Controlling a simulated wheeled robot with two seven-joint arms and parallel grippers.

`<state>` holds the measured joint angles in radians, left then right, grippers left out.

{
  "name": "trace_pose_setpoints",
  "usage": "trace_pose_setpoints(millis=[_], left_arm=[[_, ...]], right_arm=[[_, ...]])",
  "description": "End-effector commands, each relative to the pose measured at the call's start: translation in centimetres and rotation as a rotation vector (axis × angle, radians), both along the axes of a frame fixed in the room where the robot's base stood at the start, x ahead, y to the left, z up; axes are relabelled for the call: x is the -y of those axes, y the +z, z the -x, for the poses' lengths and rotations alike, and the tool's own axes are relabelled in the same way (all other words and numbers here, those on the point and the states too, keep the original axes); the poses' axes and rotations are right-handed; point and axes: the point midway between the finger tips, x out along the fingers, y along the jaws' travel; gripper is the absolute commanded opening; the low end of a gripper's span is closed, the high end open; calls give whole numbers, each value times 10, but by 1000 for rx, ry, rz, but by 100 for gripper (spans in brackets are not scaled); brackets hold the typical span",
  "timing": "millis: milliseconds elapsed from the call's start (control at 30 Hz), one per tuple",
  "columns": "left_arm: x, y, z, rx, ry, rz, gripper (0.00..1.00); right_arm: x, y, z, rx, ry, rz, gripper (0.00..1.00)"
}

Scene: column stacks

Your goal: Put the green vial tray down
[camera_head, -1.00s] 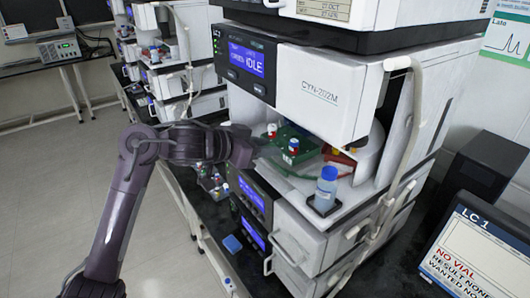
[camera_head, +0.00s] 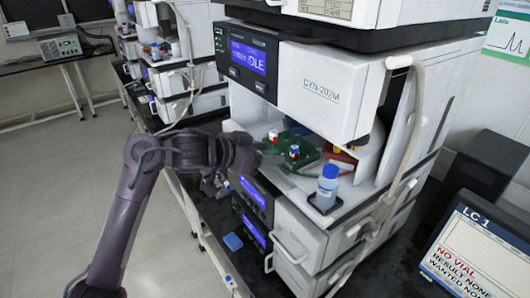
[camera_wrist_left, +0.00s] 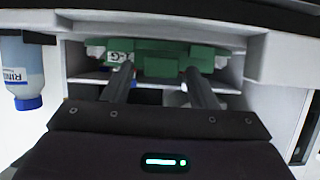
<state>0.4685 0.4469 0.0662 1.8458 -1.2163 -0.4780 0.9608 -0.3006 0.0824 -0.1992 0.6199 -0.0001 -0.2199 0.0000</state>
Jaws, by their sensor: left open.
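My left gripper (camera_head: 258,160) is at the tray's near left side. In the left wrist view, its two fingers (camera_wrist_left: 157,76) are apart, with the tray's green front tab (camera_wrist_left: 160,67) between their tips. A pale label shows on the tray's left part there. The tray's underside is hidden. My right gripper is out of view.
A blue-capped bottle (camera_head: 327,187) stands in a dark holder at the bay's front right; it also shows in the left wrist view (camera_wrist_left: 23,72). A tube (camera_head: 402,130) hangs along the unit's right side. A blue block (camera_head: 232,242) lies on the black bench below.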

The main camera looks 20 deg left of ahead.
Motion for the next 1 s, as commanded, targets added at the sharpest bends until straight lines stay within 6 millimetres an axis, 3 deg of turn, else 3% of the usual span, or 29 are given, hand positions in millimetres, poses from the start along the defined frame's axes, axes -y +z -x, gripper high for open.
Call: trace_pose_setpoints(millis=[167,600,1000], left_arm=[[-8,7,9,4,2,-2,52],[-58,40,73,3,3,-3,52],[-68,49,88,-1,0,1,52]], right_arm=[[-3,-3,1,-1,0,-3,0],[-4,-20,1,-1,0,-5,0],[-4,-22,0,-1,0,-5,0]])
